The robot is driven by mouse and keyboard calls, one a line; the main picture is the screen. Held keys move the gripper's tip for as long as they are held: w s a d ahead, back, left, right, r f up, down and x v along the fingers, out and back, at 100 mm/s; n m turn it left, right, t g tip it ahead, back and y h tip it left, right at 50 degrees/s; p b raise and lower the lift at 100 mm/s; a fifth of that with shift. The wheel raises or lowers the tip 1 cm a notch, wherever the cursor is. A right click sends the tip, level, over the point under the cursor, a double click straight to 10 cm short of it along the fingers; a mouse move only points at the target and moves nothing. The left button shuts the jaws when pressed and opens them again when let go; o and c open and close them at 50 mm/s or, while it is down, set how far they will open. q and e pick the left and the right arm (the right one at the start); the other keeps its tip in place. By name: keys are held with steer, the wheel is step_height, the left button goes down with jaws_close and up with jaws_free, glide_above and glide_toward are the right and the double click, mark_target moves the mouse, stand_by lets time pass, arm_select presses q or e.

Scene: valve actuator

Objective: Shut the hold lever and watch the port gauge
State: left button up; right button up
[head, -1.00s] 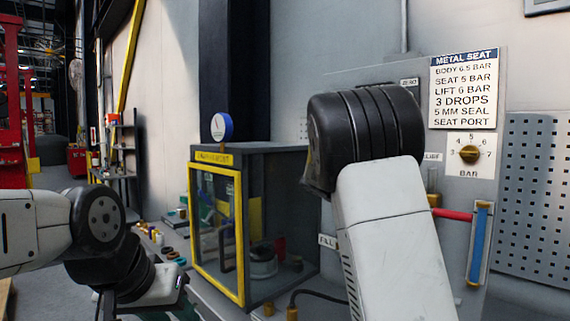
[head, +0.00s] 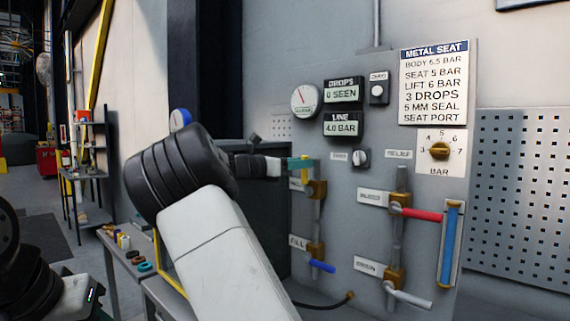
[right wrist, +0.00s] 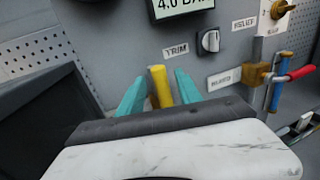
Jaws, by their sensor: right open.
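A yellow lever handle (head: 304,170) is on a brass valve of the left pipe on the grey panel; its label is mostly hidden. My right gripper (head: 301,164) is at this lever, its teal fingers open. In the right wrist view the yellow handle (right wrist: 160,87) stands between the two fingertips (right wrist: 160,92), with a gap visible on each side. A round white dial gauge (head: 305,100) hangs at the panel's upper left; its name is not readable. A blue-rimmed gauge (head: 180,119) shows partly behind my right arm. My left gripper is out of view.
Displays read "0 SEEN" (head: 343,91) and "LINE 4.0 BAR" (head: 343,125). A trim knob (head: 362,157) sits right of the lever. A blue fill lever (head: 322,266) is below, a red lever (head: 422,214) to the right, and a grey drain lever (head: 408,298) lower right.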

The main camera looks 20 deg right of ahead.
steer(key=shift+x, duration=1.15)
steer(key=shift+c, duration=0.2)
jaws_close()
stand_by(0.4)
